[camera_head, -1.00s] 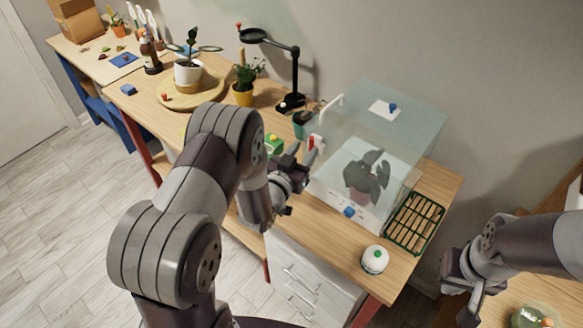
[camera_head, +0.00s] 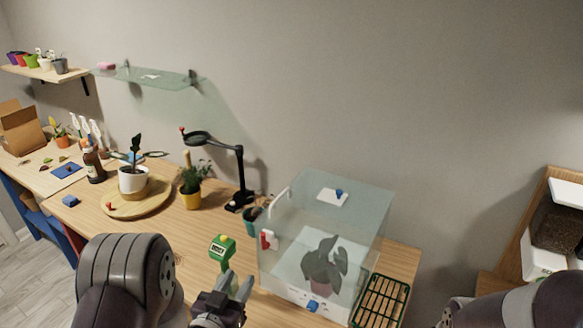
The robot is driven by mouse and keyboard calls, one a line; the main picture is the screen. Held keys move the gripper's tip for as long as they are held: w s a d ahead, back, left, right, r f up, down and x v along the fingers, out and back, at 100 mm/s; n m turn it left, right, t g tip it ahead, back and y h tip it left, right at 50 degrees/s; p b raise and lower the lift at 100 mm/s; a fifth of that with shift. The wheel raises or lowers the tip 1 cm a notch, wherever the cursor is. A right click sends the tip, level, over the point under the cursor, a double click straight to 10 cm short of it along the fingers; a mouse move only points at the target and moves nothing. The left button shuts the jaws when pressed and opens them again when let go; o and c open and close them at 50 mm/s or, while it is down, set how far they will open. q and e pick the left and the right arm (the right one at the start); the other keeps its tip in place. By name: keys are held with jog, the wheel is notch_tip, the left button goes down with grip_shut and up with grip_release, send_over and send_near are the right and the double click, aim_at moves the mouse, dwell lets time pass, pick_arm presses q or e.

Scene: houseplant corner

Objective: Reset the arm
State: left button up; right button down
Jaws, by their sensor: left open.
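My left arm (camera_head: 125,285) comes up from the bottom left. My left gripper (camera_head: 234,288) is open and empty at the bottom centre, in front of the clear case (camera_head: 325,240). A green device with a pale display (camera_head: 222,248) stands just behind its fingers. My right arm (camera_head: 530,305) shows only at the bottom right corner. Its gripper lies below the picture edge.
The case holds a dark-leaved plant (camera_head: 322,265). A green slatted rack (camera_head: 380,300) is at its right. A glass shelf (camera_head: 150,77) hangs above.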

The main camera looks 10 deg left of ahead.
pick_arm(q)
jog(key=s+a+f+n+g+y, duration=0.1)
jog(key=s+a+f+g+y, duration=0.2)
jog(key=s+f+g, duration=0.7)
jog(key=s+d+r+g+b, duration=0.1)
jog(key=s+d+r+g, duration=0.2)
jog(key=r, duration=0.4)
jog(key=shift+s+d+r+g, duration=0.25)
jog(key=shift+d+g, duration=0.2)
jog(key=shift+g, duration=0.85)
